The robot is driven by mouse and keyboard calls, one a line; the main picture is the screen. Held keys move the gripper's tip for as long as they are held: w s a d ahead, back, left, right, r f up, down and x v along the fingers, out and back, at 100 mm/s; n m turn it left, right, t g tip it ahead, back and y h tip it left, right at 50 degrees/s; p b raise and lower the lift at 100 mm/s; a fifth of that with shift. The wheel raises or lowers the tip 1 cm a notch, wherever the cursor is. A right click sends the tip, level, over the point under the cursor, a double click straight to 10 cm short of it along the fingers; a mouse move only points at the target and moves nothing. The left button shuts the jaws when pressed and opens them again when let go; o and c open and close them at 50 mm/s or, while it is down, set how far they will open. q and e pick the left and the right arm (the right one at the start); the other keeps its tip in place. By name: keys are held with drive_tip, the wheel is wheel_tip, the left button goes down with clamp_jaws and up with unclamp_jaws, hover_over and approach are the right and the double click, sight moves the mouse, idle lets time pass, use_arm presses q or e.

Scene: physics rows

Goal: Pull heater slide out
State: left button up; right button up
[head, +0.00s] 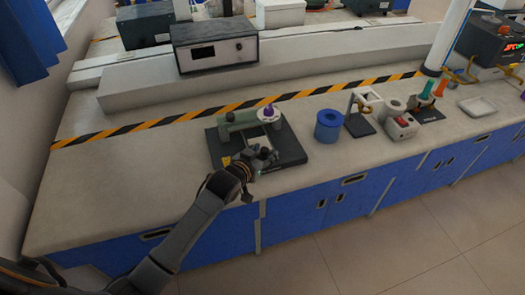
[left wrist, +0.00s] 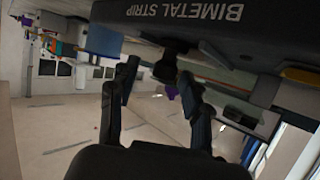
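A bimetal strip apparatus stands on a black base (head: 293,152) near the bench's front edge in the head view. It carries a green bar (head: 240,121) and a white post with a purple top (head: 268,114). In the left wrist view the base (left wrist: 205,18) shows its "BIMETAL STRIP" lettering upside down. My left gripper (head: 262,157) is over the front of the apparatus. In the left wrist view its fingers are spread on either side of a dark knob (left wrist: 166,66); I cannot tell whether they touch it. I cannot make out the heater slide itself for certain. My right gripper is out of view.
A blue cylinder (head: 328,126) stands just right of the apparatus, with a small stand (head: 360,125) and a white box with a red switch (head: 402,125) beyond. A black instrument box (head: 214,46) is behind. The bench to the left is clear.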

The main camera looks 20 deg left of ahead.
use_arm(q)
drive_tip(key=shift+a, duration=0.1)
drive_tip(key=v, duration=1.2)
drive_tip(key=s+a+f+g+y, duration=0.1)
drive_tip(key=s+f+g, duration=0.4)
drive_tip(key=s, duration=0.7)
drive_tip(key=s+a+f+g+y, duration=0.1)
drive_tip(key=s+f+g, duration=0.4)
drive_tip(key=s, duration=0.8)
wheel_tip(320, 180, down, 27)
drive_tip(key=s+g, duration=0.1)
drive_tip(key=s, duration=0.1)
drive_tip(key=s+a+f+g, duration=0.1)
drive_tip(key=s+a+f, duration=0.1)
drive_tip(key=s+f, duration=1.2)
drive_tip(key=shift+s+a+f+y, duration=0.3)
drive_tip(key=shift+s+a, duration=0.05)
drive_tip(key=shift+s, duration=0.6)
